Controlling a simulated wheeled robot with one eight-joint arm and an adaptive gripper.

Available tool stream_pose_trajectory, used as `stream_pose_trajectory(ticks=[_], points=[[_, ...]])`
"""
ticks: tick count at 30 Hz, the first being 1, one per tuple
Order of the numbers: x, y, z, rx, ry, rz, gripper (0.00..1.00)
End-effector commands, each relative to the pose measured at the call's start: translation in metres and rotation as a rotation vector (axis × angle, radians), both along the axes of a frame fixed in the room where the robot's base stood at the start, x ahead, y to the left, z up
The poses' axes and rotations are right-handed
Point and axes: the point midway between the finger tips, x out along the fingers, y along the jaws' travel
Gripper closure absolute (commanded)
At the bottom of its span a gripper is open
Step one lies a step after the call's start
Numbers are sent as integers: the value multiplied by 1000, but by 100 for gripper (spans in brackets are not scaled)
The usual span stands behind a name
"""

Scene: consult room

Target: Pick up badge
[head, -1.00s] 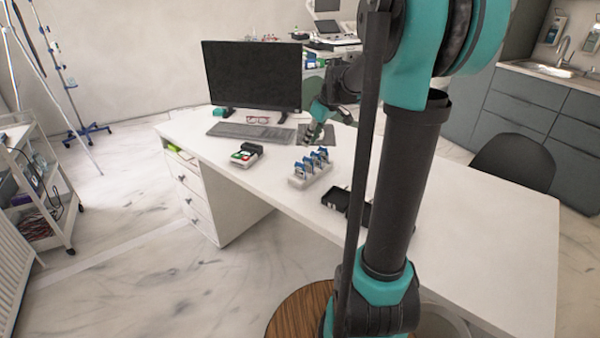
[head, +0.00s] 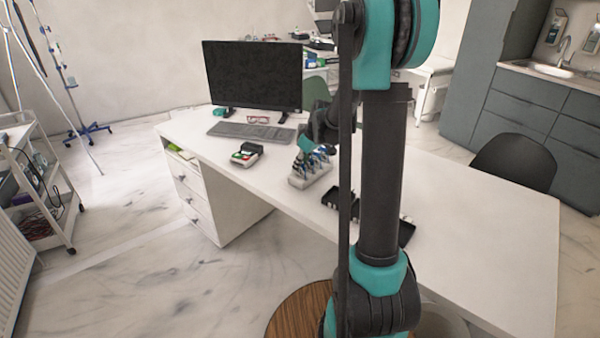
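Several blue-topped badges (head: 314,166) stand in a light grey rack (head: 298,183) near the middle of the white desk. They are too small for me to single out one badge. My gripper (head: 304,158) is at the far left part of the rack, low over the badges and overlapping them in view. Its fingers are small and dark, so I cannot tell whether they are open or shut, or whether they touch a badge.
A small device with red and green parts (head: 243,157) lies left of the rack. An open black case (head: 332,199) lies to the right, partly hidden by my arm. A keyboard (head: 252,132), glasses (head: 259,119) and a monitor (head: 252,75) are behind. The desk's right part (head: 490,240) is clear.

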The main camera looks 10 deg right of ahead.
Motion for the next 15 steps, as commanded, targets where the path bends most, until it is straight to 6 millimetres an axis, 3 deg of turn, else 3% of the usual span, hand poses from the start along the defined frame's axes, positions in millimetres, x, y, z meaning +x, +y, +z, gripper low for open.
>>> stream_pose_trajectory(ticks=[9, 15], points=[[1, 1, -4, 0, 0, -1, 76], [1, 1, -4, 0, 0, 0, 100]])
